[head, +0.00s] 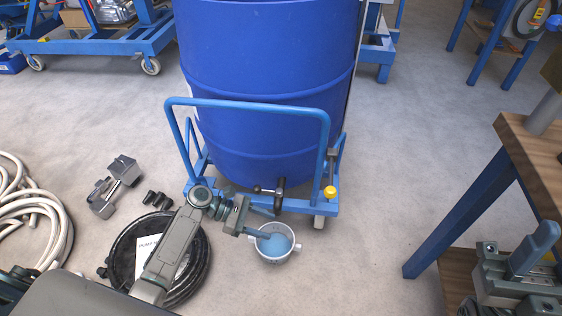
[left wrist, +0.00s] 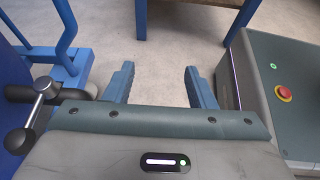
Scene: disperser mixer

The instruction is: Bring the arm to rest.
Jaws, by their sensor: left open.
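My left arm reaches in from the lower left of the head view. My left gripper (head: 268,223) is open, its fingers pointing right, at the front of the blue drum's cart. In the picture it overlaps the rim of a small white bucket (head: 291,257) holding blue liquid; I cannot tell how high above it. In the left wrist view the two blue-grey fingers (left wrist: 161,86) are apart, with only bare floor between them. A black-handled valve (head: 279,195) is close behind the gripper, and it also shows in the left wrist view (left wrist: 33,110).
The blue drum (head: 265,70) stands on a blue cart with a rail (head: 247,105). A black hose coil (head: 197,262), a white hose (head: 50,215) and a grey vise (head: 113,187) lie on the floor. A wooden bench (head: 535,165) is right; the floor between is clear.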

